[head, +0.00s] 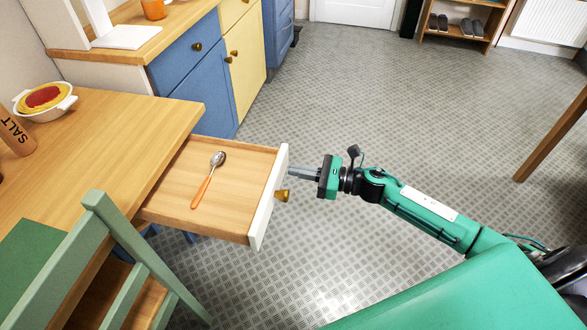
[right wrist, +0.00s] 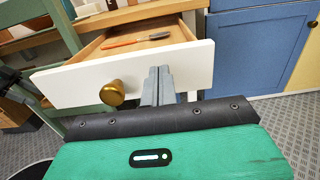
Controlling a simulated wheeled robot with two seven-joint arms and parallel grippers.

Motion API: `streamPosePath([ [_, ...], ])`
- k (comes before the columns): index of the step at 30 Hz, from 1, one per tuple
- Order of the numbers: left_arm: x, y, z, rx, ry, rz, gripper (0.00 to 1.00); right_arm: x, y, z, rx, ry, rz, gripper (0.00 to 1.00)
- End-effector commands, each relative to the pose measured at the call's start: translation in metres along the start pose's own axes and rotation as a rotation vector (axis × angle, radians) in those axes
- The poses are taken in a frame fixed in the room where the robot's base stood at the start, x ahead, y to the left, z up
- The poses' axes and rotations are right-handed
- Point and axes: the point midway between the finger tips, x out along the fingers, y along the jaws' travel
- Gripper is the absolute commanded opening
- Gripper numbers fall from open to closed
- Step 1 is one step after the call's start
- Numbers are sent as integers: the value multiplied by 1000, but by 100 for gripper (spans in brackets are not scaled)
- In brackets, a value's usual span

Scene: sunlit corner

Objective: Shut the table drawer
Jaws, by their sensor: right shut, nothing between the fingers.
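The table drawer (head: 235,182) stands pulled out from the wooden table (head: 140,112), with a white front and a brass knob (head: 281,195). A spoon with an orange handle (head: 207,182) lies inside it. My right gripper (head: 291,172) is shut and empty, with its fingertips at the outer face of the drawer front, beside the knob. In the right wrist view, the closed fingers (right wrist: 158,84) point at the white front (right wrist: 70,86), to the right of the knob (right wrist: 113,92). I cannot tell whether they touch it. My left gripper is not in view.
A green chair (head: 127,235) stands close to the drawer's near side. A bowl (head: 44,101) and a salt shaker (head: 15,132) stand on the table. Blue and yellow cabinets (head: 187,58) stand behind. The floor (head: 380,110) right of the drawer is clear.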

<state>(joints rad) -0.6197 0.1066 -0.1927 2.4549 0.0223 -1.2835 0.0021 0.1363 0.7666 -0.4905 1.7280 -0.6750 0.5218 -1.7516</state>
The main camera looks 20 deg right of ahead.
Motion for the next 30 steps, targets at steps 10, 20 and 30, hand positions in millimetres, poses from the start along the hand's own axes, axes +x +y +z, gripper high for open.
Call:
streamPosePath([
  [10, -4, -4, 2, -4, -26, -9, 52, 16, 0, 0, 0, 1, 0, 0],
  [20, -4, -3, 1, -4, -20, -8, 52, 18, 0, 0, 0, 0, 0, 0],
  [30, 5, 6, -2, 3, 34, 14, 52, 60, 0, 0, -3, -4, 2, 0],
])
